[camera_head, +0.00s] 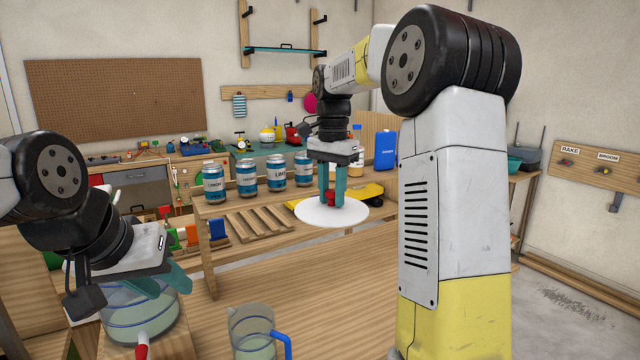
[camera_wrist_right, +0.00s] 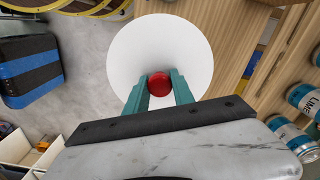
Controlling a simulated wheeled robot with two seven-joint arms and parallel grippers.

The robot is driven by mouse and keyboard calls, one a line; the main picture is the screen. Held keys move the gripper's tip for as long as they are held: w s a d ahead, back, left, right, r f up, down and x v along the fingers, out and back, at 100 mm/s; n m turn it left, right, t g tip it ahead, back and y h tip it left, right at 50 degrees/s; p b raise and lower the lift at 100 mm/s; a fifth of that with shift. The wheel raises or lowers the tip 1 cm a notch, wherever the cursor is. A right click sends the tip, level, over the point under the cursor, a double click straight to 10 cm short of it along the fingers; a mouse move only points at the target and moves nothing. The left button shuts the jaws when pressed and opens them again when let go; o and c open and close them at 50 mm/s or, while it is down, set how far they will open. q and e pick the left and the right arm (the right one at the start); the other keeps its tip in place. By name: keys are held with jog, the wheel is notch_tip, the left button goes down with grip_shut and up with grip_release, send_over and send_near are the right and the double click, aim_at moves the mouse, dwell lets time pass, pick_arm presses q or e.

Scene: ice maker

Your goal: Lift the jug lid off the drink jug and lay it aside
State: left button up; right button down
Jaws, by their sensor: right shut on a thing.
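The jug lid (camera_head: 315,212) is a white disc with a red knob. My right gripper (camera_head: 333,198) is shut on the red knob, which also shows between the teal fingers in the right wrist view (camera_wrist_right: 159,86). The lid hangs in the air near the front of the wooden rack. A wide clear glass vessel (camera_head: 120,328) with pale liquid stands at the lower left, its top uncovered. A smaller clear jug with a blue handle (camera_head: 250,347) stands at the bottom centre. I cannot tell which is the drink jug. My left gripper (camera_head: 163,283) is open over the wide vessel.
Several blue and silver cans (camera_head: 247,177) stand on the wooden rack, beside a slatted tray (camera_head: 258,222). A blue container (camera_head: 385,150) stands behind the right gripper. The wooden surface (camera_head: 340,290) in the centre is clear.

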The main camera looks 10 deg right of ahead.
notch_tip(320, 180, down, 38)
dwell(1.8)
jog(key=shift+f, duration=0.6)
dwell(0.4)
jog(key=c, duration=1)
grip_release()
jog(key=s+a+r+n+t+y, duration=0.15)
jog(key=s+r, duration=0.25)
jog(key=r, duration=0.9)
jog(key=s+r+n+t, duration=0.1)
jog(key=s+r+n, duration=0.25)
jog(key=r, duration=0.95)
jog(key=s+r+n+t, duration=0.2)
jog(key=s+r, duration=0.3)
jog(key=s, duration=0.3)
jog(key=s+r+n+t, duration=0.1)
jog(key=s+r+n, duration=0.2)
jog(key=s+r, duration=0.2)
jog(key=s, duration=0.3)
jog(key=shift+s+a+t+y, duration=0.35)
jog(key=shift+s, duration=0.05)
